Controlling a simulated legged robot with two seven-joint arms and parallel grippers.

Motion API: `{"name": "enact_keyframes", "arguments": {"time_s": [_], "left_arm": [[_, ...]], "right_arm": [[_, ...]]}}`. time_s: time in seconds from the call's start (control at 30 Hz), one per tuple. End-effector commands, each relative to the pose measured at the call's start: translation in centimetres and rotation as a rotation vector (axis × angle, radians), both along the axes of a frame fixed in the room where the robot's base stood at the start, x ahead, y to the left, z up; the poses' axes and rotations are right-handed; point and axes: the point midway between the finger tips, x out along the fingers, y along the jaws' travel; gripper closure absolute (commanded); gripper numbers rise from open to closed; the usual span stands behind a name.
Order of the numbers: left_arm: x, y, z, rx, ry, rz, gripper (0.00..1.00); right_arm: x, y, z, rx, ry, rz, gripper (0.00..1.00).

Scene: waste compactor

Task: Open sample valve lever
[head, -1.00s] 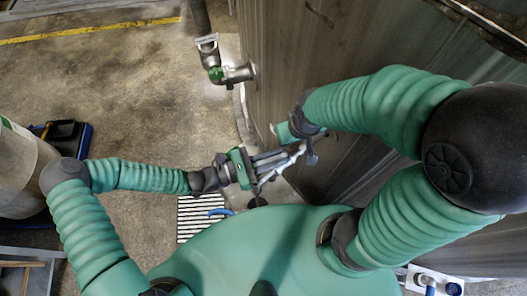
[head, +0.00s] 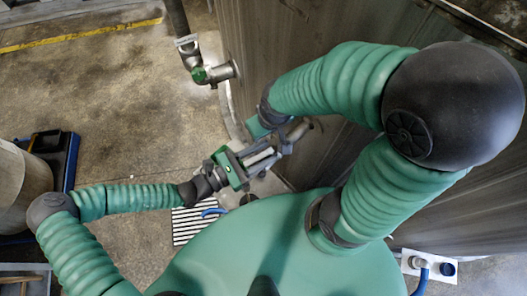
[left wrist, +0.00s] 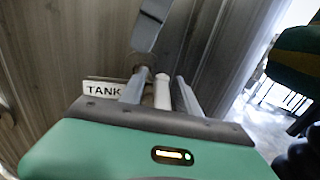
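A small metal valve (head: 299,130) sticks out from the tank wall. In the left wrist view, a flat grey metal piece (left wrist: 150,30), which looks like the valve lever, stands just beyond my fingertips. My left gripper (head: 276,150) points at the valve from the left and is very close to it; I cannot tell whether it touches. In the left wrist view, its two fingers (left wrist: 160,82) are apart, with a pale rod between them. My right arm reaches over the valve from the right; its green wrist end shows, but its fingers cannot be made out.
The brown tank wall (head: 340,150) stands close on the right. A "TANK" label (left wrist: 103,88) sits beside the left finger. A pipe with a green-marked valve (head: 199,75) is farther back. A floor grate (head: 190,226) lies below my left arm. Open floor is on the left.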

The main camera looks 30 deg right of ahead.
Motion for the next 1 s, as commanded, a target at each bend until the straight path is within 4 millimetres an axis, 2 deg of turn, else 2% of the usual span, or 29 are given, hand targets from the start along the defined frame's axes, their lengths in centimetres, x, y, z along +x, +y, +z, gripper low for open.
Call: {"name": "enact_keyframes", "arguments": {"time_s": [0.4, 0.53, 0.67, 0.9, 1.0], "left_arm": [[-0.1, 0.1, -0.1, 0.002, 0.001, -0.002, 0.62], [0.0, 1.1, -0.3, 0.003, 0.000, 0.000, 0.62], [0.2, 4.1, -0.6, 0.004, -0.002, 0.003, 0.62], [0.3, 11.3, -0.7, 0.006, -0.002, 0.004, 0.62], [0.4, 13.8, -0.6, 0.005, -0.001, 0.003, 0.62]], "right_arm": [[0.0, 0.0, 0.0, 0.000, 0.000, 0.000, 0.64], [0.0, 0.0, -0.6, 0.000, 0.000, 0.000, 0.64], [0.0, 0.0, -1.8, 0.000, 0.000, 0.000, 0.64], [0.0, 0.0, -4.0, 0.000, 0.000, 0.000, 0.64], [0.0, 0.0, -4.6, 0.000, 0.000, 0.000, 0.64]]}}
